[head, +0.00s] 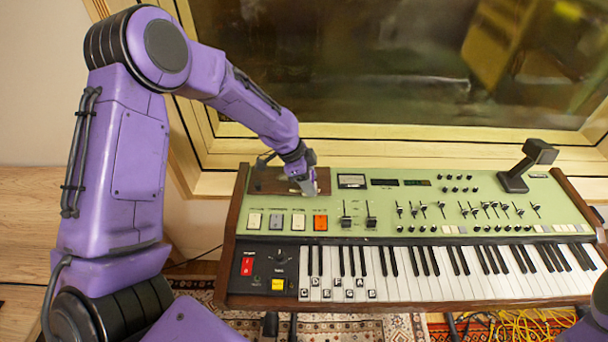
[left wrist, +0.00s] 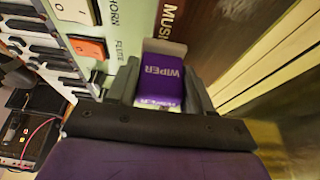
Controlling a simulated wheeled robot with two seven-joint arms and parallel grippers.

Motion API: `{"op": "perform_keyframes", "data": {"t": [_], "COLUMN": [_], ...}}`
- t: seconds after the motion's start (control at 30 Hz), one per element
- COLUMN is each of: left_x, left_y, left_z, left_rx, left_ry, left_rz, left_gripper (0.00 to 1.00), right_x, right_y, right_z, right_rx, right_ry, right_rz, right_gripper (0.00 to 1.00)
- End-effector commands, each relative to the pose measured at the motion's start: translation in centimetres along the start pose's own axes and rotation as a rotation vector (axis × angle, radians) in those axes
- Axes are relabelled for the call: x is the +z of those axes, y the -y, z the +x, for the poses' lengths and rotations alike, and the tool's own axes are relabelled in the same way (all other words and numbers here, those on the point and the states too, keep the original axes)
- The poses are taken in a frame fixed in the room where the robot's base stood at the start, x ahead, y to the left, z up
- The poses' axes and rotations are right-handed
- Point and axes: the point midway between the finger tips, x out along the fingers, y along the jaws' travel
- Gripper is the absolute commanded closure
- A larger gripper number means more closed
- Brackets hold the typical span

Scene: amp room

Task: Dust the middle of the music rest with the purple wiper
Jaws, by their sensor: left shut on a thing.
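My left gripper (head: 305,182) is at the back left of the green keyboard, over the right end of the brown music rest (head: 265,181). It is shut on the purple wiper (left wrist: 163,82), which has its name printed on it and a pale grey end pointing away from the gripper. The left gripper (left wrist: 160,95) has a finger on either side of the wiper in the left wrist view. The music rest (left wrist: 176,22), with part of its lettering, lies just beyond the wiper there. I cannot tell whether the wiper touches it. My right gripper is out of view.
The keyboard (head: 420,215) has switches, sliders and piano keys in front of the music rest. An orange button (head: 320,223) is close to the left gripper. A dark stand-like object (head: 527,165) rises at the back right. A wood-framed window (head: 400,140) is close behind.

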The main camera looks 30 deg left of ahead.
Motion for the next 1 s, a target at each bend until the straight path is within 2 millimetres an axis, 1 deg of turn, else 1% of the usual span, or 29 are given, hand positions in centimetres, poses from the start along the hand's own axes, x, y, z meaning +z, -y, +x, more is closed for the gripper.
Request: {"op": "perform_keyframes", "data": {"t": [0.03,0.1,0.6,0.8,1.0], "left_x": [-0.4,-1.2,-3.2,-3.7,-3.7], "left_y": [0.1,0.1,0.1,0.1,0.1], "left_z": [-0.9,-2.6,-6.6,-7.4,-7.5], "left_rx": [0.000,-0.002,0.001,0.001,0.001], "left_ry": [0.000,0.000,-0.001,0.000,-0.001], "left_rz": [0.001,0.004,0.007,0.009,0.009], "left_gripper": [0.87,0.87,0.87,0.87,0.87], "right_x": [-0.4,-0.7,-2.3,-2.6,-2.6], "right_y": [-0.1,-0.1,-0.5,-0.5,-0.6], "right_z": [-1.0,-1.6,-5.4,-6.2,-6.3], "right_rx": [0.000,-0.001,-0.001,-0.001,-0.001], "right_ry": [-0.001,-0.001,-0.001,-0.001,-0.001], "right_rz": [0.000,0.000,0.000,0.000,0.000], "right_gripper": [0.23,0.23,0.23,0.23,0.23]}}
